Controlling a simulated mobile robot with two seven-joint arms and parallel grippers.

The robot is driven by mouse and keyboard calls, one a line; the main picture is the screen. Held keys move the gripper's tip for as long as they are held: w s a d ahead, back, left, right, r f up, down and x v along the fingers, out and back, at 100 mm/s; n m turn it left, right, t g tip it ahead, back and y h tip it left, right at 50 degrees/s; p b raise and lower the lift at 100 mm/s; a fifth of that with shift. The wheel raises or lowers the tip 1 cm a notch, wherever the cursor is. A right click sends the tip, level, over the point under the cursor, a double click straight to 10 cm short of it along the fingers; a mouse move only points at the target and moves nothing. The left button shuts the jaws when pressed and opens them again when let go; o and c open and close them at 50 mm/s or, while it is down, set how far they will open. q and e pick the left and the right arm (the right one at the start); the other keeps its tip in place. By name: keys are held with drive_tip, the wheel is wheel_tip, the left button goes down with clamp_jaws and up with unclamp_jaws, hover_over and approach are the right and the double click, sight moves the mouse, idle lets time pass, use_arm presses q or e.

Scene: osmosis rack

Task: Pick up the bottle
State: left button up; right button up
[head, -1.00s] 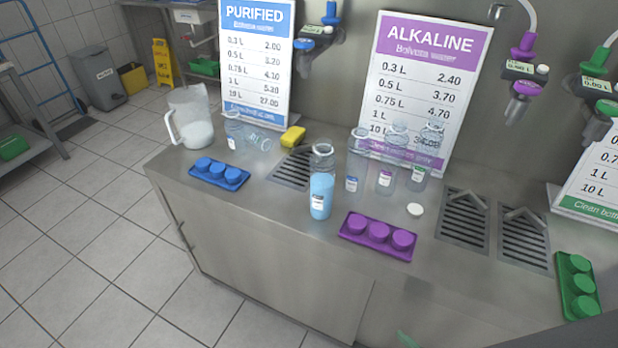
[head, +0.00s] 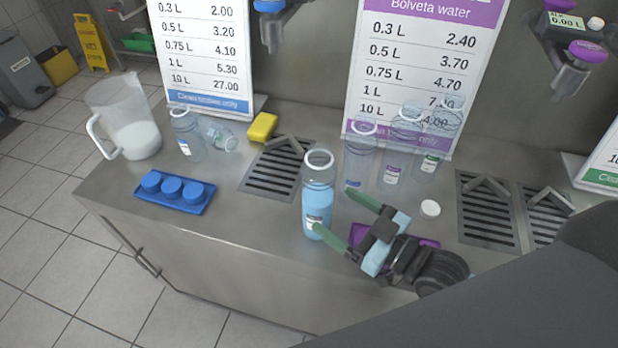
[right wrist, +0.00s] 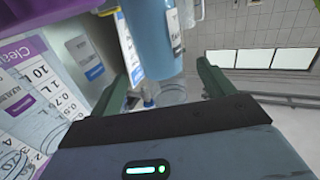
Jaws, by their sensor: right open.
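The bottle (head: 317,205) with light blue liquid, open at the top, stands upright on the steel counter (head: 240,215), near the middle. My right gripper (head: 342,215) is open, its green fingers pointing at the bottle from the right. One finger reaches just behind the bottle's right side and the other lies near its base in front. In the right wrist view the bottle (right wrist: 153,38) shows upside down beyond the gap between the open fingers (right wrist: 163,90). Nothing is held. I cannot tell whether a finger touches it. My left gripper is not in view.
Clear empty bottles (head: 392,160) stand behind my gripper. A purple cap tray (head: 425,241) is partly hidden under it. A white cap (head: 430,208) lies to the right. A blue cap tray (head: 174,190), a jug (head: 130,120) and a yellow sponge (head: 263,127) are on the left.

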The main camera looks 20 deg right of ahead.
sight(331, 206)
drive_tip(key=shift+w, duration=0.1)
drive_tip(key=shift+a+r, duration=0.1)
drive_tip(key=shift+a, duration=0.15)
drive_tip(key=shift+x, duration=0.9)
drive_tip(key=shift+w, duration=0.15)
drive_tip(key=shift+w+a+r+p, duration=0.15)
drive_tip(key=shift+w+r+p, duration=0.05)
drive_tip(key=shift+w+p, duration=0.1)
drive_tip(key=x, duration=0.4)
drive_tip(key=shift+w+a+r+p, duration=0.1)
drive_tip(key=shift+w+a+p, duration=0.1)
drive_tip(key=shift+p, duration=0.2)
drive_tip(key=shift+c, duration=0.5)
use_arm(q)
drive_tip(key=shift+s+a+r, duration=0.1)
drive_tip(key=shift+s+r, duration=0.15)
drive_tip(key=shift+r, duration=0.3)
use_arm(e)
drive_tip(key=shift+d, duration=0.1)
drive_tip(key=c, duration=1.2)
